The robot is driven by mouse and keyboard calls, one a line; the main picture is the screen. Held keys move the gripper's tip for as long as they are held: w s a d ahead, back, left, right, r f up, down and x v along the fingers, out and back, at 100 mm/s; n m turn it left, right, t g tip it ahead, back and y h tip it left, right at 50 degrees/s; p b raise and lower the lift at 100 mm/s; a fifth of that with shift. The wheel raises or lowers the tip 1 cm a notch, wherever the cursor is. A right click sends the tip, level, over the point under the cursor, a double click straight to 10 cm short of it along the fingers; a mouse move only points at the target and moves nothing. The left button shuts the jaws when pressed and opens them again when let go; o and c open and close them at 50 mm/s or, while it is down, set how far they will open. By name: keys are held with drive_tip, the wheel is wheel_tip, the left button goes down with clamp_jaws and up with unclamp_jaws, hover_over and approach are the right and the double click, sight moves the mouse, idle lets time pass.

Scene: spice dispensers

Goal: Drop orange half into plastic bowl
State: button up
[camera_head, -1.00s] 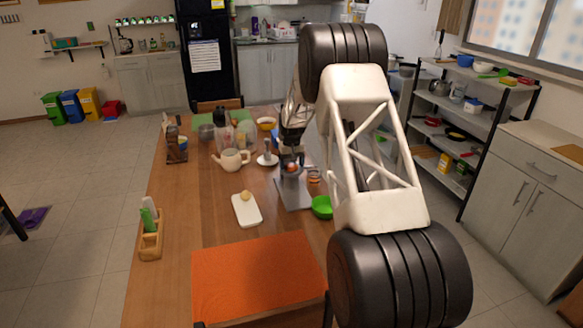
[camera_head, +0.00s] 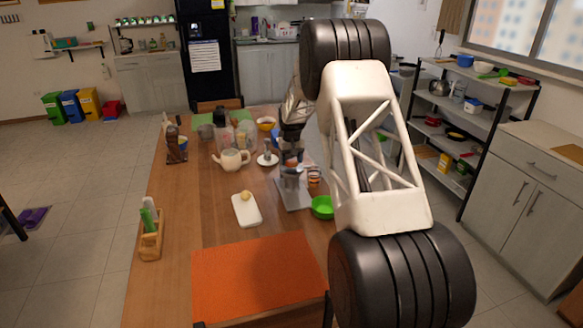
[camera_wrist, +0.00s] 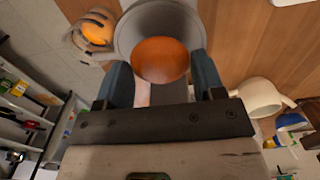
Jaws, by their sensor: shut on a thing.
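My gripper (camera_wrist: 163,80) is shut on an orange half (camera_wrist: 160,60), with one blue-grey finger on each side of it. In the wrist view the orange half shows its rounded orange side, in front of a round grey bowl-like vessel (camera_wrist: 128,34); I cannot tell the height between them. In the head view my gripper (camera_head: 291,158) is above the grey stand (camera_head: 293,197), and the orange half is hardly visible. A green bowl (camera_head: 322,207) sits on the table just right of the stand, apart from my gripper.
A clear container with orange contents (camera_wrist: 95,28) stands beside the grey vessel. A teapot (camera_head: 232,160), a white cutting board (camera_head: 246,210) with a small round item, and an orange mat (camera_head: 258,278) lie left and in front. The table's left middle is mostly clear.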

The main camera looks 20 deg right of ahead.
sight(292, 161)
drive_tip(key=shift+r, duration=4)
drive_tip(key=shift+s, duration=0.1)
drive_tip(key=s+d+f, duration=0.2)
drive_tip(key=s+d, duration=0.3)
drive_tip(key=s, duration=0.4)
drive_tip(key=s+d+f, duration=0.3)
drive_tip(key=s+d, duration=0.1)
drive_tip(key=s, duration=0.6)
drive_tip(key=shift+d, duration=0.4)
drive_tip(key=shift+w+f, duration=0.1)
drive_tip(key=shift+f, duration=0.1)
drive_tip(key=shift+f, duration=2.9)
